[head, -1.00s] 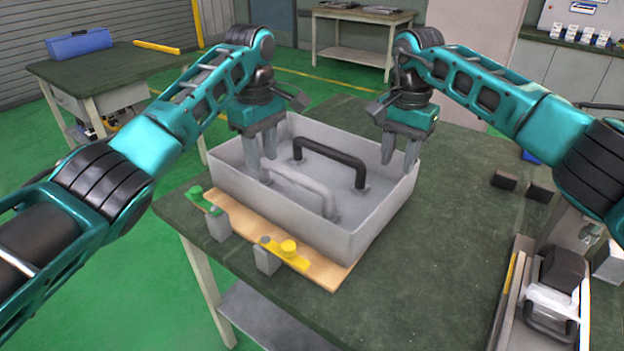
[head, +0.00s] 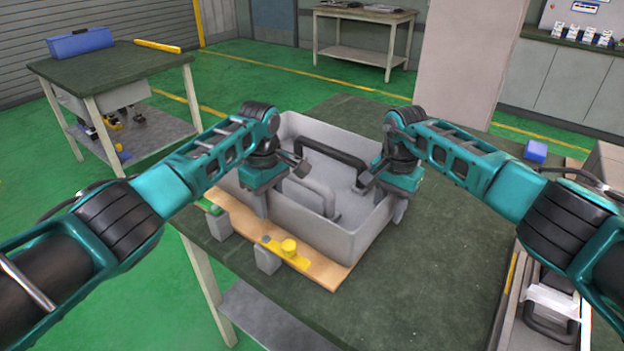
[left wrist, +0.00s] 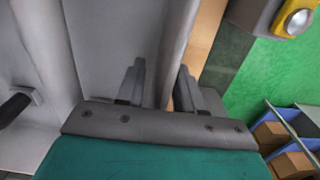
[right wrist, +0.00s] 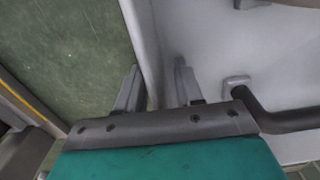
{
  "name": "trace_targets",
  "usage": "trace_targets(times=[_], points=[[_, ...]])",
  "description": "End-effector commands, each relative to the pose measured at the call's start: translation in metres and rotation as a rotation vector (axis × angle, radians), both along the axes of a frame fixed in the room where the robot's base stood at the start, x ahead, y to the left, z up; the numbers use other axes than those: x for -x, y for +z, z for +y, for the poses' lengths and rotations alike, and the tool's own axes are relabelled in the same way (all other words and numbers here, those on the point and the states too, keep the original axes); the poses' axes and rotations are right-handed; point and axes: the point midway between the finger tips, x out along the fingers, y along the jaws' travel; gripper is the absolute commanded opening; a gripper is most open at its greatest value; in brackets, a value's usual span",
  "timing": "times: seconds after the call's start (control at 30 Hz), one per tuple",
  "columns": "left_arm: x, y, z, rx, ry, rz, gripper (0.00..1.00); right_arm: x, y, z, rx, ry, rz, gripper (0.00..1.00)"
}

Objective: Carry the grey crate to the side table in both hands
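The grey crate (head: 338,243) sits upright on the green-topped workbench (head: 440,270), with a black handle (head: 333,150) and a grey handle (head: 305,190) inside. My left gripper (head: 262,204) is at its near-left wall, and my right gripper (head: 396,208) is at its right wall. In the left wrist view, the left fingers (left wrist: 163,88) stand apart on either side of the crate wall (left wrist: 178,40). In the right wrist view, the right fingers (right wrist: 157,88) also stand apart astride a wall (right wrist: 141,35). Both grippers are open. The right inner corner is partly hidden by my right gripper.
A table with a blue box (head: 80,42) stands at the left, and another table (head: 365,14) at the back. Green floor lies between. A blue block (head: 536,151) is at right.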

Motion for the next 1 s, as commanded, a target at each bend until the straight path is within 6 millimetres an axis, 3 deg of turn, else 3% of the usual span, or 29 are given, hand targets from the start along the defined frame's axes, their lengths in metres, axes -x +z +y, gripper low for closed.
trace_targets(times=[0.27,0.63,1.0], points=[[0.0002,-0.0006,-0.0002,0.0,-0.001,0.0,0.34,0.0001,-0.0004,0.0002,0.0,0.0,0.0,0.34],[0.0002,-0.0004,-0.0002,-0.001,-0.001,0.001,0.0,0.0001,-0.0001,0.0002,0.0,0.0,0.0,0.0],[0.0003,-0.0003,0.0,-0.001,0.0,0.001,0.0,0.0001,0.0,-0.0001,0.0,0.0,0.0,0.0]])
